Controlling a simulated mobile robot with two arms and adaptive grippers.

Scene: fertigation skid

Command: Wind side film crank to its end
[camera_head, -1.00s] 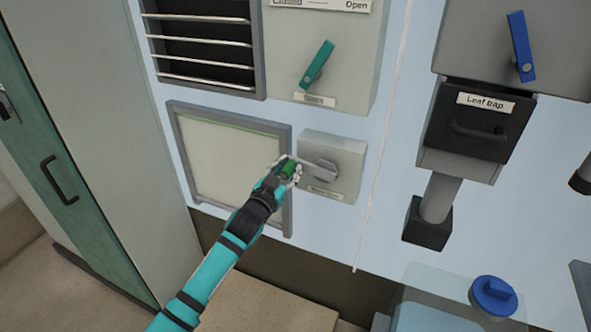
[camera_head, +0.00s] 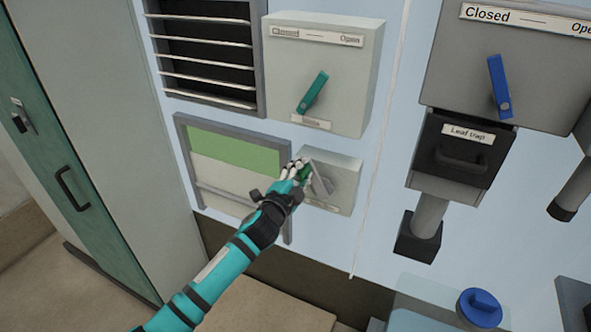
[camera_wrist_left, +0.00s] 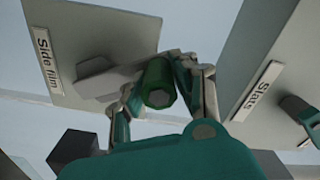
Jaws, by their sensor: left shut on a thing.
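The side film crank shows in the head view as a grey arm (camera_head: 320,184) on a pale box (camera_head: 346,183). In the left wrist view, that box bears the label "Side film" (camera_wrist_left: 46,60). The crank's green knob (camera_wrist_left: 158,84) lies between the fingers of my left gripper (camera_head: 301,172), which is shut on it. The gripper covers most of the knob in the head view. Left of the box is a framed window (camera_head: 223,178). Green fills its upper part and a pale sheet its lower part, with a bar across near the bottom. My right gripper is not in view.
Above the crank box is a "Closed–Open" box with a teal lever (camera_head: 312,93), beside a slatted vent (camera_head: 206,52). To the right are a blue lever (camera_head: 499,87) and the leaf trap (camera_head: 460,157). A teal-fronted cabinet (camera_head: 50,150) stands at left.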

